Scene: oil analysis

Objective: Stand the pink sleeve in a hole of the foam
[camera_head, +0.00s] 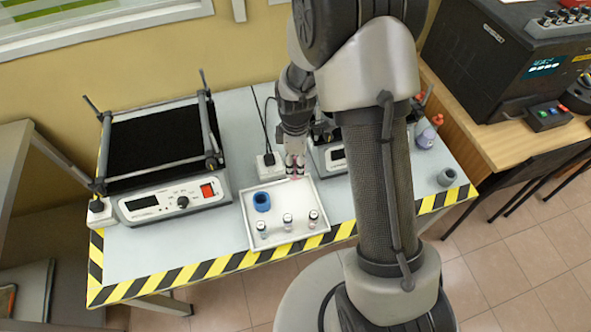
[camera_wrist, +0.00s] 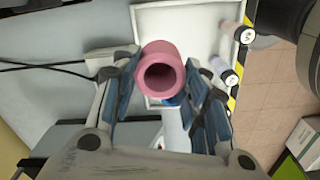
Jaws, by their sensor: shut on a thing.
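My gripper (camera_head: 295,168) is above the back right part of the white tray. In the wrist view, its blue-padded fingers (camera_wrist: 163,112) are on either side of the pink sleeve (camera_wrist: 148,54) and shut on it. The sleeve's open round end faces the wrist camera. In the head view the fingers hide most of the sleeve. A black pad (camera_head: 155,141), possibly the foam, lies on the shaker at the left; I cannot make out holes in it.
The white tray (camera_head: 249,226) holds a blue sleeve (camera_head: 262,202) and several small capped vials (camera_head: 287,221). The shaker's posts and rails (camera_head: 208,125) frame the black pad. A grey ring (camera_head: 447,177) stands at the table's right. My arm hides part of the table.

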